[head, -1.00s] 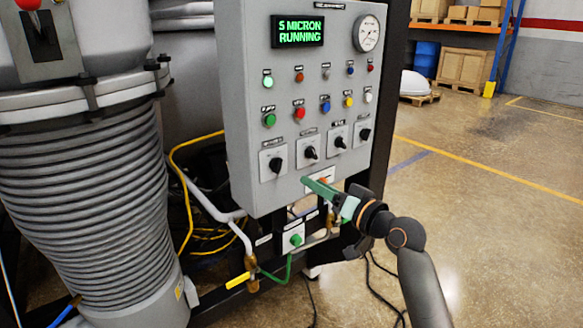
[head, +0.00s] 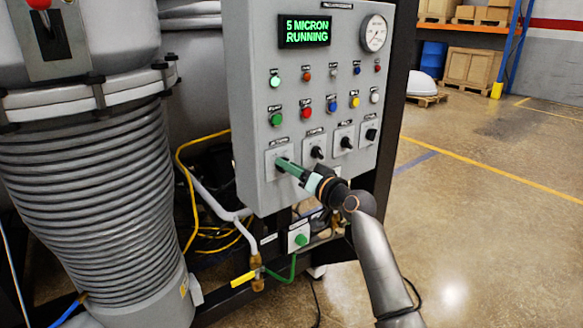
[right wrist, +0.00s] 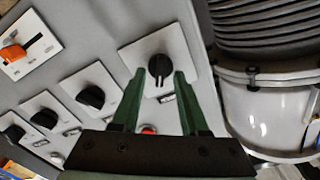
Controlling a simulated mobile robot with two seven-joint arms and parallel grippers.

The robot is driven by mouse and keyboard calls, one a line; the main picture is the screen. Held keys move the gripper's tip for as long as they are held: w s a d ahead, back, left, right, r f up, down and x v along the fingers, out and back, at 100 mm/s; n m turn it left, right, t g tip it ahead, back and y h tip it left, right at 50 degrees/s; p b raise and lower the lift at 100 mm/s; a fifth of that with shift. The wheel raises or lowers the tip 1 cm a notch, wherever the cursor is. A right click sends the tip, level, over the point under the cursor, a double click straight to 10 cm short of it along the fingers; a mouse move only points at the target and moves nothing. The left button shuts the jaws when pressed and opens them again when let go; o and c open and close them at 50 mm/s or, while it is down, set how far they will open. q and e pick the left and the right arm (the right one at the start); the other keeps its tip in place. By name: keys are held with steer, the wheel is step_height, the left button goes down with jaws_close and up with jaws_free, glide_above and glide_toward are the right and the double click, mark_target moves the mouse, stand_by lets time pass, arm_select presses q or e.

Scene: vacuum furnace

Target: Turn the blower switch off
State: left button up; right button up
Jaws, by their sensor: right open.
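A grey control panel (head: 250,100) has a row of black rotary switches on white plates along its lower part; their labels are too small to read, so I cannot tell which is the blower switch. My right gripper (head: 282,163), with green fingers, is at the leftmost switch and covers most of it in the head view. In the right wrist view the open fingers (right wrist: 159,76) point at that black knob (right wrist: 159,67), one on each side of it. Whether they touch it I cannot tell. The knob's white line points toward the gripper base. My left gripper is not in view.
The other black knobs (head: 318,152) sit to the right in the row. An orange-handled switch (right wrist: 14,52) is near the panel's lower edge. Coloured buttons and lamps (head: 307,112) lie above. A ribbed grey bellows (head: 85,200) stands to the left. Open floor (head: 480,240) lies right.

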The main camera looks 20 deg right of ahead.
jaws_close()
stand_by(0.3)
stand_by(0.3)
